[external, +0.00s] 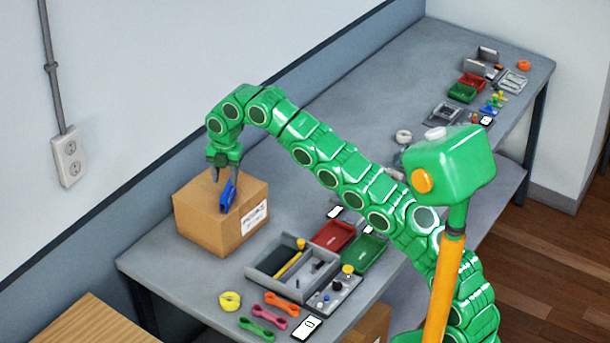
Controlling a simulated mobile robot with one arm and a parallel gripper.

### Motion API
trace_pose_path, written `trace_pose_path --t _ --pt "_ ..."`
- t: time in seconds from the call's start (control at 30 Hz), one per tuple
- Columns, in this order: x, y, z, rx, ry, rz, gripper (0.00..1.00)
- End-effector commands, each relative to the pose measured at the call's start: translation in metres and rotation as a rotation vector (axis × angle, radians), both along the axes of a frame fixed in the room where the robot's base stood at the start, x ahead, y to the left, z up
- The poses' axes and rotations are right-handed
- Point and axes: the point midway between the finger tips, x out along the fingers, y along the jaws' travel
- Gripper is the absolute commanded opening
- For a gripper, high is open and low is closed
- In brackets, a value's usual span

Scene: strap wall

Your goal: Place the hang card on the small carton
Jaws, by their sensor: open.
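The small carton (194,226) is a brown cardboard box with a white label on its right side, near the wall end of the grey bench. A blue flat piece (228,195), which I take to be the hang card, is at the carton's top near its front edge and looks tilted. My gripper (222,180) points down right over the carton. Its jaws are open, with the blue piece at or between the fingertips. I cannot tell whether the fingers touch it or whether it rests fully on the carton.
A grey tray (256,275), a red tray (345,230) and a green tray (376,242) lie right of the carton. Several coloured links and a yellow ring (230,301) lie at the bench's front.

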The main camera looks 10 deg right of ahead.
Motion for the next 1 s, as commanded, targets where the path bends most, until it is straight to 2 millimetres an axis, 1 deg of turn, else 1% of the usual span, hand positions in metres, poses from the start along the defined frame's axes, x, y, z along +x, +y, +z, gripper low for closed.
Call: trace_pose_path --t 0.13,0.3,0.87,1.0 --pt "0.001 0.0 0.008 0.002 -0.001 -0.002 0.45" --pt "0.0 0.0 0.013 0.002 -0.002 -0.001 0.45" --pt "0.001 -0.001 0.014 0.001 -0.001 -0.002 0.45" --pt "0.003 -0.008 0.017 -0.002 -0.001 -0.028 0.45"
